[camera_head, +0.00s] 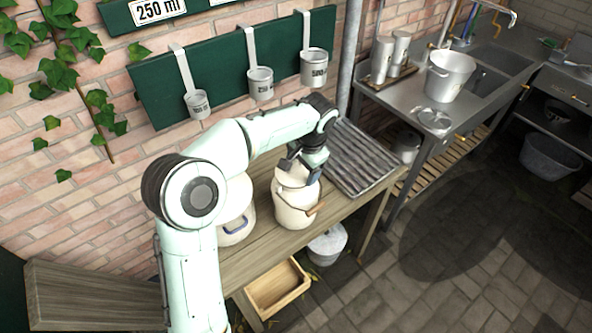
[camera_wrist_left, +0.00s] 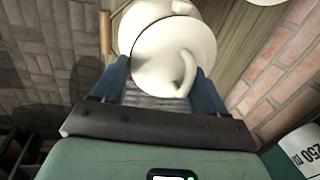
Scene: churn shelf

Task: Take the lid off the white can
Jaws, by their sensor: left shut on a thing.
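The white can (camera_head: 294,208) stands upright on the wooden bench, a wooden grip on its bail handle. Its pale round lid (camera_head: 291,177) is at the top of the can, partly hidden by my left gripper (camera_head: 303,172). In the left wrist view the lid (camera_wrist_left: 155,60) with its curved handle lies between the two blue fingers of my left gripper (camera_wrist_left: 160,82), which is shut on it. Part of the can (camera_wrist_left: 150,13) shows beyond the lid; whether the two touch I cannot tell. My right gripper is not in view.
A second white can (camera_head: 236,232) with a blue handle stands close on the left, partly behind my arm. A ribbed metal drainer (camera_head: 355,158) lies right of the can. Measuring cups (camera_head: 260,84) hang above. A wooden box (camera_head: 277,288) and a metal bucket (camera_head: 327,245) are below.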

